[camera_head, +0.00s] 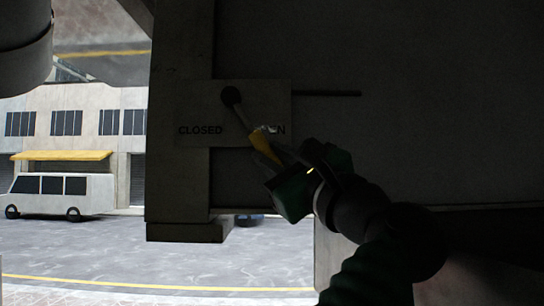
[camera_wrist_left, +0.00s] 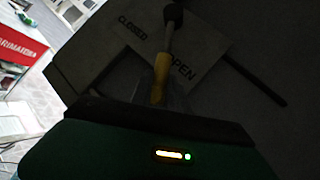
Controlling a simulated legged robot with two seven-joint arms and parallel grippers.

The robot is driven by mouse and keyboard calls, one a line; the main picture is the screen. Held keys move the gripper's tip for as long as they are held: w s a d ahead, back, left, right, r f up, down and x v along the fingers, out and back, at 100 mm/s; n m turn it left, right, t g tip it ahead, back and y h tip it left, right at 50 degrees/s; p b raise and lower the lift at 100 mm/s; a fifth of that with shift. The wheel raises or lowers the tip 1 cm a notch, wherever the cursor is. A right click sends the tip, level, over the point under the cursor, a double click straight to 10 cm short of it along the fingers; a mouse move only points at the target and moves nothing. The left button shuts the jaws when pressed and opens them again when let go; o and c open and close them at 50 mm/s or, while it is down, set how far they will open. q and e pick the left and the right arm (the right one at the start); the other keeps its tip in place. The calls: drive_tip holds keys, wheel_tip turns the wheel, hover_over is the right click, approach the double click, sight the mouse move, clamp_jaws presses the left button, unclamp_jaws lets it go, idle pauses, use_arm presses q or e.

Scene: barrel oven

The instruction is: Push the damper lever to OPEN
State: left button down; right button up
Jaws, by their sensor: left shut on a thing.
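The damper lever (camera_head: 240,113) hangs from a dark round pivot on a pale label plate (camera_head: 203,107). Its rod slants down and right to a yellow handle (camera_head: 262,144) that lies over the first letters of OPEN. CLOSED is readable to the left. My left gripper (camera_head: 271,152) is shut on the yellow handle, with its green body below and right. In the left wrist view the yellow handle (camera_wrist_left: 161,72) runs down between my left gripper's fingers (camera_wrist_left: 160,96), between the words CLOSED and OPEN. My right gripper is not in view.
A thin dark rod (camera_head: 328,93) sticks out right of the plate. The dark oven wall (camera_head: 440,100) fills the right side. A pale upright post (camera_head: 180,190) stands at left, with a street and a white van (camera_head: 62,192) beyond.

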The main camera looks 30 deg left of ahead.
use_arm(q)
drive_tip(key=shift+s+r, duration=0.1)
drive_tip(key=shift+r, duration=0.15)
drive_tip(key=c, duration=1.7)
unclamp_jaws()
drive_tip(key=o, duration=0.4)
drive_tip(key=shift+f, duration=0.1)
drive_tip(key=shift+o, duration=0.2)
drive_tip(key=shift+d, duration=0.1)
drive_tip(key=shift+r, duration=0.3)
wheel_tip(320, 180, up, 4)
drive_tip(key=p, duration=0.3)
drive_tip(key=shift+p, duration=0.3)
drive_tip(key=s+d+b, duration=0.3)
drive_tip(key=s+d, duration=0.4)
drive_tip(key=s, duration=0.6)
drive_tip(key=shift+d+b, duration=0.3)
drive_tip(key=shift+d, duration=0.05)
